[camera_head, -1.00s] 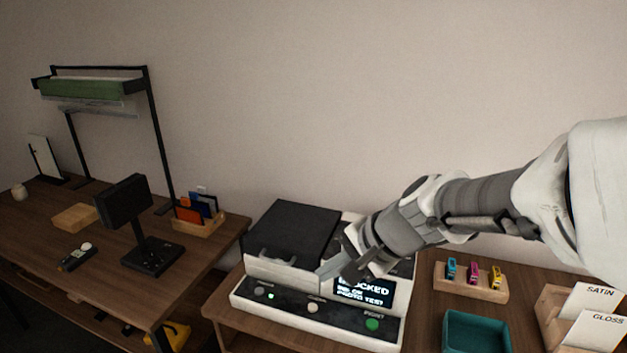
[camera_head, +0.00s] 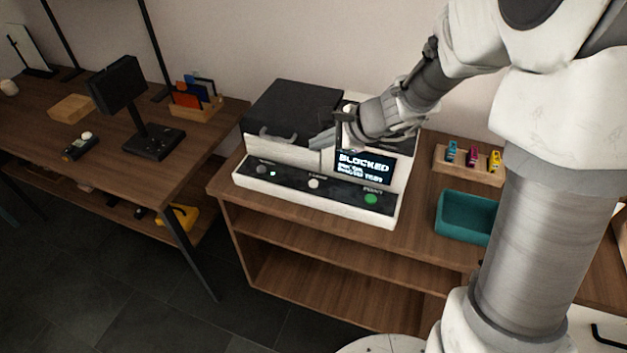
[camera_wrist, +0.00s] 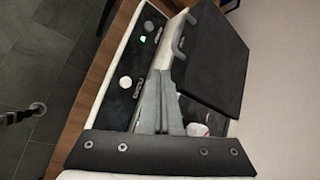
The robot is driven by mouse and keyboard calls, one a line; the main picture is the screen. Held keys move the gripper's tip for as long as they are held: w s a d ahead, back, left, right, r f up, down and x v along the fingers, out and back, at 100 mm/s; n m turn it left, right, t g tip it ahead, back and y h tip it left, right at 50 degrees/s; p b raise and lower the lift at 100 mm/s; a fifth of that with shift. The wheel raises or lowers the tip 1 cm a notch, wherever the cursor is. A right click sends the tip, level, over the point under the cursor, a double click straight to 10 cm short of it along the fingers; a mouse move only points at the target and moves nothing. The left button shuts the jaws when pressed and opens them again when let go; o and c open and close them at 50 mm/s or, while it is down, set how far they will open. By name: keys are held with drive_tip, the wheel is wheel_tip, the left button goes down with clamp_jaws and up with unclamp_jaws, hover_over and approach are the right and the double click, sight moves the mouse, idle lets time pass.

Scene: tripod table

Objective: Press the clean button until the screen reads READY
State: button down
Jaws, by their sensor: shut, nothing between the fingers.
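The printer (camera_head: 242,180) is a white and black machine on the wooden stand. Its screen (camera_head: 365,167) reads BLOCKED, with smaller lines below that are hard to read. The clean button (camera_head: 314,183) is a small round pale button in the middle of the front panel; it also shows in the wrist view (camera_wrist: 125,82). My gripper (camera_head: 318,141) is shut and empty. It hangs above and behind the clean button, apart from it. In the wrist view its closed fingers (camera_wrist: 157,80) lie to the right of the button.
A green print button (camera_head: 371,198) is at the panel's right, and a lit green light (camera_head: 272,174) at its left. The black lid (camera_head: 295,108) is left of my gripper. A teal bin (camera_head: 462,218) and a wooden holder of coloured cartridges (camera_head: 466,164) stand to the right.

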drive_tip(key=shift+f+b, duration=3.8)
drive_tip(key=shift+f, duration=0.6)
drive_tip(key=shift+f+b, duration=0.4)
drive_tip(key=shift+b, duration=0.15)
drive_tip(key=shift+f+b, duration=0.45)
drive_tip(key=shift+b, duration=0.05)
drive_tip(key=shift+r, duration=0.15)
drive_tip(key=shift+r+p, duration=0.65)
drive_tip(key=shift+r, duration=0.1)
wheel_tip(320, 180, up, 5)
drive_tip(key=p, duration=0.4)
